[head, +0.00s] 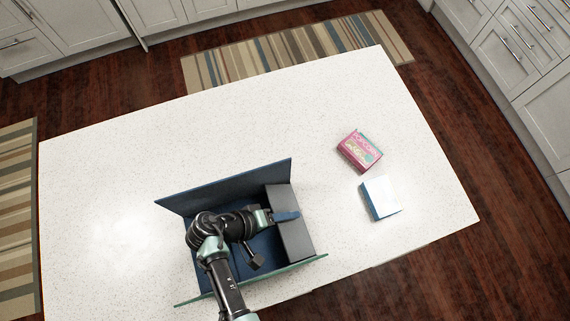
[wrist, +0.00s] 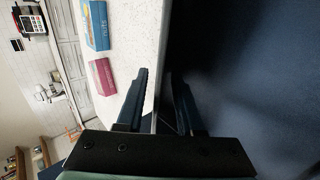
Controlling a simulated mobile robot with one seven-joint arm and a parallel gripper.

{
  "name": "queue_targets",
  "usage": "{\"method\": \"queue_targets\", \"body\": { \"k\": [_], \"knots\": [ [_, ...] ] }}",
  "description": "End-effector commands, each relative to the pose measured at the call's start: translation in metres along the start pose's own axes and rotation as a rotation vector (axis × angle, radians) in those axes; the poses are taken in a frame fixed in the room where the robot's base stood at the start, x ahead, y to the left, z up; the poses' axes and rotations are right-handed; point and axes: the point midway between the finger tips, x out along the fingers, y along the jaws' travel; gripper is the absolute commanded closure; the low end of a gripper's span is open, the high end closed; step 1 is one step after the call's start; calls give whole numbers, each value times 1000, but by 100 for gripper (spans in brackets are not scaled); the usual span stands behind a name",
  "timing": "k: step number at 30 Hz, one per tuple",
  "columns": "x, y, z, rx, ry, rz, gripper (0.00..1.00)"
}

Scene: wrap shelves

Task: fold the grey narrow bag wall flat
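An open dark blue bag (head: 225,187) lies on the white counter, its long walls spread at back and front. The grey narrow bag wall (head: 296,237) is at its right end, raised from the bag floor; its exact tilt is hard to tell. My gripper (head: 287,216) is at the grey wall's upper middle, my arm reaching across the bag from the left. In the wrist view my gripper (wrist: 160,100) has its fingers apart, with a thin wall edge (wrist: 159,75) running between them. I see no firm contact. My arm hides part of the bag floor.
A pink popcorn box (head: 360,151) and a blue and white box (head: 381,198) stand right of the bag. They also show in the wrist view, pink (wrist: 102,77) and blue (wrist: 96,25). The counter (head: 110,180) is clear left and behind the bag.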

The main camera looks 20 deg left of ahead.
Motion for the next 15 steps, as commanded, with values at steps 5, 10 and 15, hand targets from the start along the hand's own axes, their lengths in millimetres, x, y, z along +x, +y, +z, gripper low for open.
{"method": "queue_targets", "body": {
  "k": [5, 10, 15],
  "knots": [
    [0, 0, 0, 0, 0, 0, 64],
    [0, 0, 0, 0, 0, 0, 64],
    [-11, 0, -1, 1, 3, 0, 64]
  ]
}}
